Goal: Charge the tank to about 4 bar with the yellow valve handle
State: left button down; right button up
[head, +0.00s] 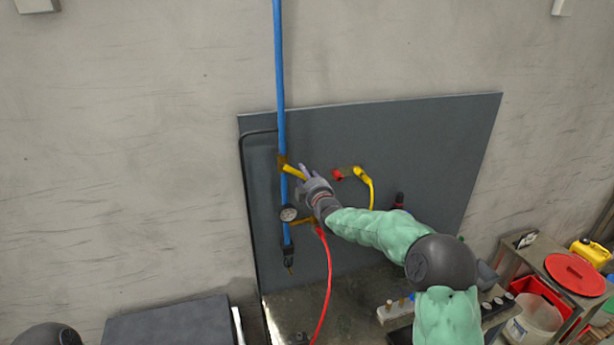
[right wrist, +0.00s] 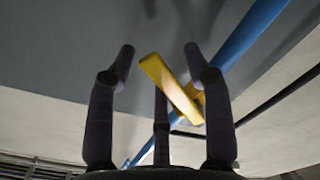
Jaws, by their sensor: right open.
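The yellow valve handle (head: 292,171) sticks out to the right from the blue pipe (head: 280,80) on the grey wall panel, sloping slightly down. My right gripper (head: 305,173) is at the handle's free end. In the right wrist view the yellow handle (right wrist: 172,88) lies between the spread fingers of the open right gripper (right wrist: 160,55); I cannot tell whether any finger touches it. A round gauge (head: 289,214) sits lower on the pipe; its reading is too small to make out. I cannot make out the tank. My left gripper is out of view.
A red hose (head: 328,285) hangs from a fitting below my right wrist. A yellow hose (head: 371,190) and a red fitting (head: 338,175) are on the panel to the right. A cart with a red lid (head: 575,273) stands at far right. The panel's upper right is bare.

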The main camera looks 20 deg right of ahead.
grip_shut()
